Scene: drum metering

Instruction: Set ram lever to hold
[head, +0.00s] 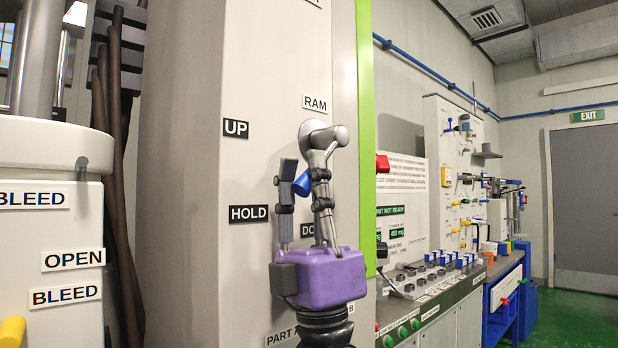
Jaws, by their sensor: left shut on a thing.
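The ram lever has a grey hub (322,136) on the light grey panel, below the RAM label (314,103). A blue grip (302,184) shows to the lower left of the hub. My left gripper (304,174), with a purple body, reaches up from below and is shut on the blue grip. Its fingers hide part of the lever. The grip is at a height between the UP label (235,128) and the HOLD label (248,213), nearer HOLD. A third label (307,230) starting with DO is partly covered by the gripper. My right gripper is out of view.
A green strip (365,130) edges the panel on the right, with a red knob (382,164) beside it. A bench (435,307) with switches runs back right toward a grey door (585,200). At left stands a white cylinder (40,150) with BLEED and OPEN labels.

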